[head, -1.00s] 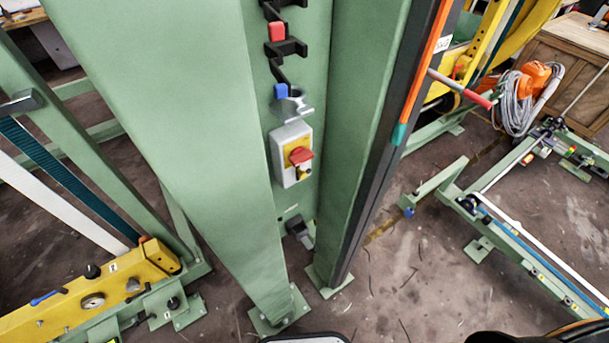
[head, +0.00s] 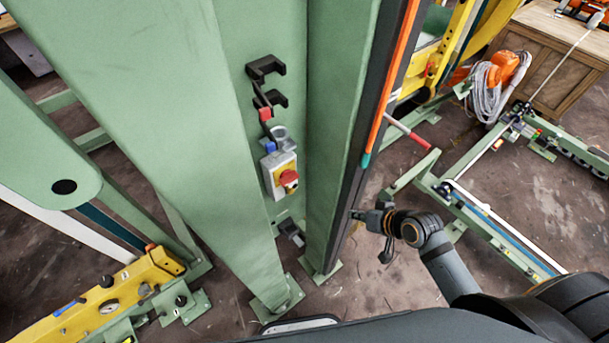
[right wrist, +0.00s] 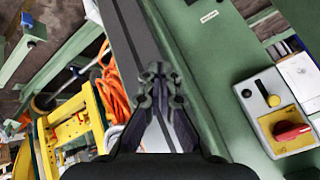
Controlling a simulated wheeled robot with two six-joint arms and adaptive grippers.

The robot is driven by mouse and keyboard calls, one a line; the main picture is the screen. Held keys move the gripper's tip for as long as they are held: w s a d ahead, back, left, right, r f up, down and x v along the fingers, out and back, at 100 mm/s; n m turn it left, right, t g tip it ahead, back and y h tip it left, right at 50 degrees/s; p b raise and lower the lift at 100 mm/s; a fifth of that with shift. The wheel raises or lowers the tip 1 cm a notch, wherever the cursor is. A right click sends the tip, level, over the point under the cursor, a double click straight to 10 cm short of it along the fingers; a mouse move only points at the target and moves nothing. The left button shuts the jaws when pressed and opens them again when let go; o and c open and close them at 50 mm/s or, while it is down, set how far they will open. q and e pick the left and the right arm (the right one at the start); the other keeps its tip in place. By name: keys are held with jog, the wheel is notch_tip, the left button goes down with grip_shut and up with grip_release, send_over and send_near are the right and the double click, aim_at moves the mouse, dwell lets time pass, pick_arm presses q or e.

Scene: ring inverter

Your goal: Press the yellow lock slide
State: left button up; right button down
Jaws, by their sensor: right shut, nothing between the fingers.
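A pale grey switch box (head: 266,184) with a yellow plate and a red rotary handle (head: 288,177) is mounted on the green column in the head view. In the right wrist view the box (right wrist: 250,113) is at the right, with its red handle (right wrist: 291,131). A small yellow piece (right wrist: 273,100), seemingly the lock slide, sits on a black part beside the yellow plate. My right gripper (head: 360,215) is shut and empty, right of the column and lower than the box. Its shut fingertips (right wrist: 160,76) are apart from the box. My left gripper is out of view.
A green upright (head: 338,130) with a dark rail and orange strip stands between my right gripper and the box. Black hooks (head: 265,68) are above the box. A red-tipped lever (head: 412,135) juts out at right.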

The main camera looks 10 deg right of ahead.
aim_at(289, 189)
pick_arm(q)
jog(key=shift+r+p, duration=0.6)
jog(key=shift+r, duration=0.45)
pick_arm(e)
jog(key=a+r+y, duration=0.2)
jog(key=a+r, duration=0.1)
jog(key=r, duration=0.4)
jog(key=a+r+y, duration=0.3)
jog(key=a+r, duration=0.1)
jog(key=r, duration=0.4)
jog(key=shift+s+a+t, duration=0.25)
jog(key=shift+s+t, duration=0.05)
jog(key=shift+t, duration=0.1)
jog(key=shift+a, duration=0.1)
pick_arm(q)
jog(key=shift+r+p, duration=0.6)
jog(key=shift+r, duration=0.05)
pick_arm(e)
jog(key=x, duration=1)
jog(key=shift+f, duration=0.1)
